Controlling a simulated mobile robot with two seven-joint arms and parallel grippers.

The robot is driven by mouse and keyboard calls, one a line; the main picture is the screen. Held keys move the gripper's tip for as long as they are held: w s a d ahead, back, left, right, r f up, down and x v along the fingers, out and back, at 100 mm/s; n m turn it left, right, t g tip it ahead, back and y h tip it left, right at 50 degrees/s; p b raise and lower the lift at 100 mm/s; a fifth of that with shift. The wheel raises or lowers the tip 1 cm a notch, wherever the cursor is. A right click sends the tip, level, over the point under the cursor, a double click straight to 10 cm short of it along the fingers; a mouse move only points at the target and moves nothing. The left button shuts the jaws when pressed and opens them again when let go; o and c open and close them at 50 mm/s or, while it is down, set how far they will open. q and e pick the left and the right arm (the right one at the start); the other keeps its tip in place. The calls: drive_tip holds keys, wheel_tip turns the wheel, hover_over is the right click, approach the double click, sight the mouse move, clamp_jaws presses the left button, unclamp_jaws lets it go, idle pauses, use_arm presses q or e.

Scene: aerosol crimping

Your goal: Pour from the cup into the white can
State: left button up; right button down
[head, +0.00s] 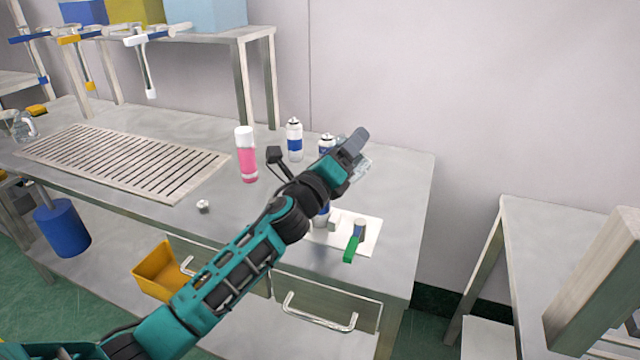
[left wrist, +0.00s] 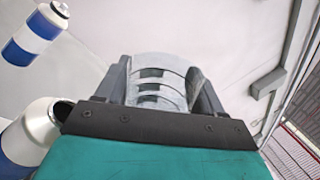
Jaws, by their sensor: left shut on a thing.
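My left gripper (head: 354,150) is shut on a clear cup (head: 363,170), held above the right part of the bench. In the left wrist view the cup (left wrist: 155,75) sits between the two dark fingers and shows dark markings; I cannot tell its contents or exact tilt. A white can with a blue band (head: 321,218) stands under my arm, mostly hidden by it. In the left wrist view a white can (left wrist: 28,138) with a dark opening shows at lower left, beside the gripper and apart from the cup. My right gripper is not in view.
Two white cans with blue bands (head: 294,142) (head: 327,141) stand behind my arm, near a pink bottle (head: 247,160). A white plate (head: 371,233) carries a green-handled part (head: 352,248). A slotted grate (head: 120,160) lies left.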

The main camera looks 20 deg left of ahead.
use_arm(q)
drive_tip(key=shift+r+m+p, duration=0.35)
drive_tip(key=shift+m, duration=0.25)
drive_tip(key=shift+f+m+g+h, duration=0.25)
drive_tip(key=shift+m+g+h, duration=0.05)
drive_tip(key=shift+m, duration=0.3)
drive_tip(key=shift+r, duration=0.1)
drive_tip(key=shift+r+m, duration=0.25)
drive_tip(key=shift+m, duration=0.15)
drive_tip(key=r+m+g, duration=0.1)
drive_tip(key=m, duration=0.2)
drive_tip(key=shift+r+h, duration=0.4)
